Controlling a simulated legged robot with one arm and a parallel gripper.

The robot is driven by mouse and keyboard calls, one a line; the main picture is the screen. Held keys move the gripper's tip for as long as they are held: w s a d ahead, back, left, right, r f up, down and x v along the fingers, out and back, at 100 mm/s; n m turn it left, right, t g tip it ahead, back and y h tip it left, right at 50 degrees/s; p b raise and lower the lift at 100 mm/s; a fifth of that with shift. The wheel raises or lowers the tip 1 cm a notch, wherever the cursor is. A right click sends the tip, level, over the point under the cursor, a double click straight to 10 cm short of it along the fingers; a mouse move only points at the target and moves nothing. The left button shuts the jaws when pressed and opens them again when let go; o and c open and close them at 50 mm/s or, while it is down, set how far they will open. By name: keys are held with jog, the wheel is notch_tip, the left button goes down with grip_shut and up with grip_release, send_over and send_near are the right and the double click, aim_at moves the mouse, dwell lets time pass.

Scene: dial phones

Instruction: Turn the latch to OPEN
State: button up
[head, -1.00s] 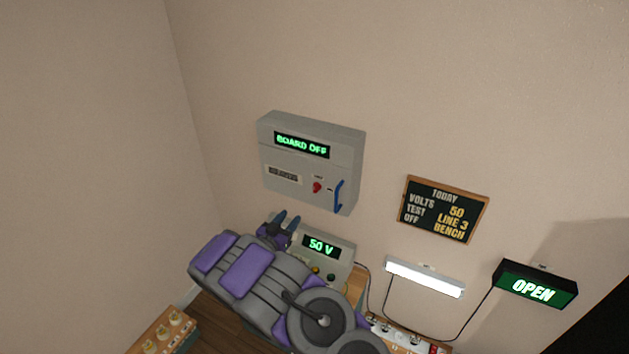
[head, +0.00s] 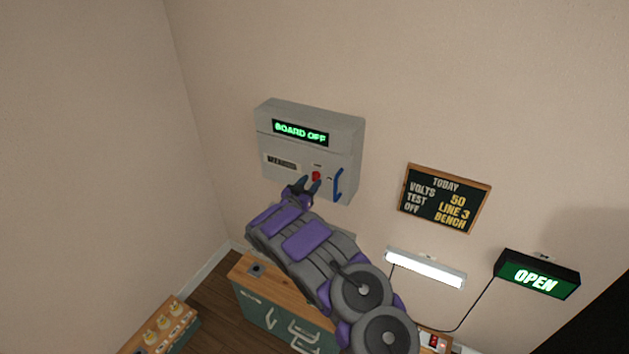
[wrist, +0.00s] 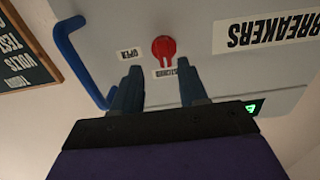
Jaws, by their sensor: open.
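The red latch (head: 316,175) is a small round knob on the front of the grey breaker panel (head: 345,150). In the wrist view, which is upside down, the latch (wrist: 164,48) has its pointer towards a partly hidden label (wrist: 163,73). A label reading OPEN (wrist: 129,54) sits to the left of the latch there. My gripper (head: 309,182) is open and empty in front of the panel. Its two fingers (wrist: 159,70) lie either side of the latch's pointer end in the wrist view, just short of the knob. I cannot tell the exact gap.
A blue handle (head: 338,185) stands out beside the latch, near my gripper. The panel display (head: 300,132) reads BOARD OFF. A chalkboard (head: 444,198) and a lit OPEN sign (head: 537,274) hang to the right. A bench (head: 275,300) stands below.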

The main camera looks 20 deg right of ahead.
aim_at(314, 177)
jog(key=shift+w+r, duration=0.2)
jog(key=shift+w, duration=0.8)
jog(key=shift+d+f, duration=0.1)
jog(key=shift+d, duration=1.1)
jog(key=shift+c, duration=0.7)
jog(key=shift+a, duration=0.7)
jog(key=c, duration=0.5)
grip_shut()
jog(key=shift+d, duration=0.1)
jog(key=shift+r, duration=0.2)
